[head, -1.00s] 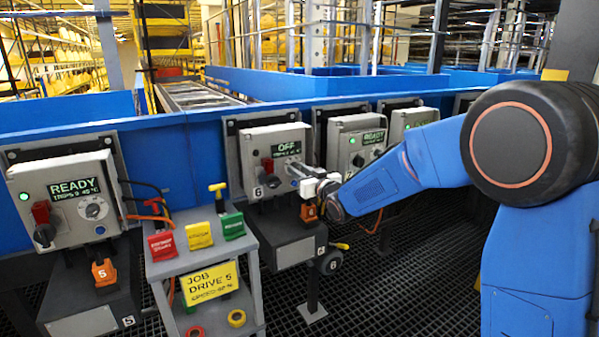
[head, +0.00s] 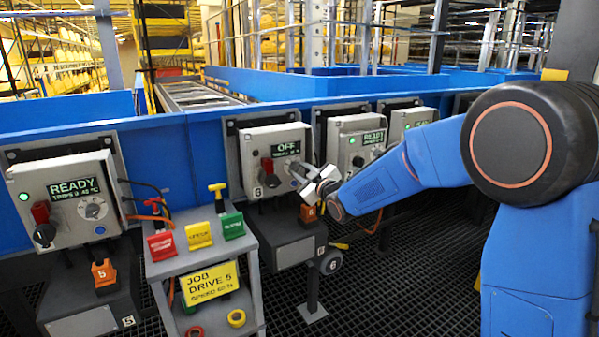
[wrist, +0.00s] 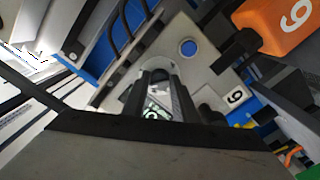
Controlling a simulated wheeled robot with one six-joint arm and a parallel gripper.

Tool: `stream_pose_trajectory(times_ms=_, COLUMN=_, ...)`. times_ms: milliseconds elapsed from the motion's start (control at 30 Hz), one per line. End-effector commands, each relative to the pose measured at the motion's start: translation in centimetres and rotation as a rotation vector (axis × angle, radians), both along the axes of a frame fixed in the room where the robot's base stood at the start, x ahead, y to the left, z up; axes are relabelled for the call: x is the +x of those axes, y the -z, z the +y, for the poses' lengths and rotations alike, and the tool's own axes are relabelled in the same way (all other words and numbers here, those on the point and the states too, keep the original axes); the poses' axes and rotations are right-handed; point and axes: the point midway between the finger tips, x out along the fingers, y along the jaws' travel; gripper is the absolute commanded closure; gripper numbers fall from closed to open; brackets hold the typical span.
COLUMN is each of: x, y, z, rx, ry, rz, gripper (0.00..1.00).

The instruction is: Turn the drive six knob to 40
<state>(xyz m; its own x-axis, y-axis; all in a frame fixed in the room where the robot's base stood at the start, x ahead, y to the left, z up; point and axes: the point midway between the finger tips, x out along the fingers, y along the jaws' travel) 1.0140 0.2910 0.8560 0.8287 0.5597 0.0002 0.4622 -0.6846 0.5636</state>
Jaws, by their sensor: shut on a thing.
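The drive six box (head: 258,148) is a grey cabinet with a 6 label, in the middle of the head view. Its display (head: 287,148) reads OFF over a small line I cannot read surely. A red switch piece (head: 267,163) sits on its front, left of my gripper. My gripper (head: 298,172) is at the right of the box front, shut on the speed knob, which it hides in the head view. The knob's setting is not readable.
A grey stand with a yellow card (head: 210,283) reading JOB DRIVE 5 and coloured tags (head: 199,236) stands front left. The drive 5 box (head: 65,187) at left shows READY. More boxes (head: 357,150) stand right. An orange 6 piece (head: 309,213) hangs below my gripper.

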Motion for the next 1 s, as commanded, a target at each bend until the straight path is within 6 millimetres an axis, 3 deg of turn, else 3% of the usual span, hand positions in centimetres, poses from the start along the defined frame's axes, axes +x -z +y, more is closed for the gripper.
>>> stream_pose_trajectory(times_ms=1000, x=-0.04, y=0.04, z=-0.03, rx=-0.799, ry=-0.002, rz=-0.538, gripper=0.97)
